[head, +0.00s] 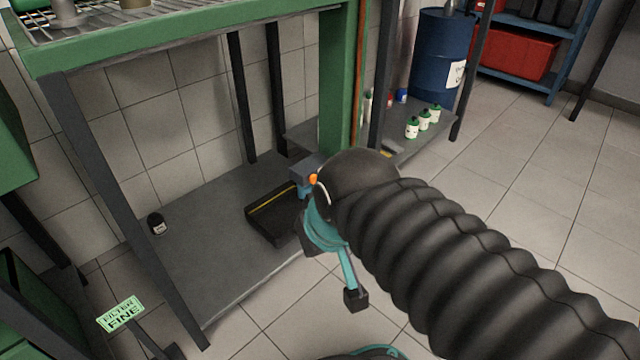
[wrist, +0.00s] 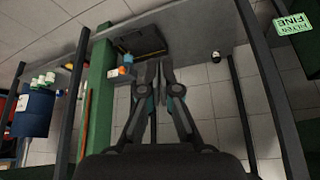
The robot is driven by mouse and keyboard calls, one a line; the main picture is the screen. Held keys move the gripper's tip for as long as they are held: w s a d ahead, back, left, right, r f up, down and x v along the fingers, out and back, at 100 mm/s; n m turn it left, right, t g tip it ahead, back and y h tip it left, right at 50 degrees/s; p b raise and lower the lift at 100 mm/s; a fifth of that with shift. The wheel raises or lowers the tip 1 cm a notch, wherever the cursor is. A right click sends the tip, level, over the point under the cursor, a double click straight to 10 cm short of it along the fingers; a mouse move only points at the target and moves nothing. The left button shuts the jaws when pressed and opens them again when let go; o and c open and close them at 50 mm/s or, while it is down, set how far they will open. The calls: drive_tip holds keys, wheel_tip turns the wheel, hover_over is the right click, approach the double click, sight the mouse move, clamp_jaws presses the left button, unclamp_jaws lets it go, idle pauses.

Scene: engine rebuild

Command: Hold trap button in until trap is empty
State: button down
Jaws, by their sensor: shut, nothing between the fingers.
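The orange button (head: 313,180) shows at the edge of my dark wrist in the head view, beside a small blue-grey unit (head: 303,172), probably the trap. In the wrist view the orange button (wrist: 122,70) and its light blue body (wrist: 127,59) lie left of my fingertips. My gripper (wrist: 158,66) is shut and empty, its fingertips apart from the button in the picture. In the head view my arm hides most of the gripper. The trap's contents cannot be seen.
A black tray with a yellow strip (head: 268,222) lies on the grey lower shelf (head: 205,255). A green post (head: 338,85) and dark legs stand close by. Bottles (head: 412,127) and a blue drum (head: 440,60) stand behind. A "FILTER FINE" sign (head: 121,314) is front left.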

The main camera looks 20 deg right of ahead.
sight(315, 180)
drive_tip(key=w+a+f+m+g+y+p, duration=0.2)
drive_tip(key=w+a+f+m+g+y, duration=0.1)
drive_tip(key=w+f+m+g+y, duration=0.35)
drive_tip(key=w+d+f+m+t+y, duration=0.2)
drive_tip(key=w+d+m+t+y, duration=0.15)
drive_tip(key=w, duration=0.25)
drive_tip(key=w+d+f+m+t+y, duration=0.1)
drive_tip(key=w+d+m+t+y, duration=0.1)
drive_tip(key=w+m, duration=0.35)
drive_tip(key=w+d+f+m+t+h+p, duration=0.1)
drive_tip(key=w+d+f+m+t+h, duration=0.1)
drive_tip(key=d+f+m+t, duration=0.4)
drive_tip(key=w+d+f+m+t+h+p, duration=0.1)
drive_tip(key=w+d+f+m+t+h, duration=0.2)
drive_tip(key=d, duration=1.3)
wheel_tip(315, 180, down, 6)
drive_tip(key=w+m+t, duration=0.1)
drive_tip(key=m+t, duration=0.2)
drive_tip(key=m, duration=0.4)
drive_tip(key=shift+w+d, duration=0.2)
drive_tip(key=shift+w, duration=0.15)
drive_tip(key=shift+w, duration=0.1)
drive_tip(key=x, duration=1.4)
drive_tip(key=shift+r, duration=0.15)
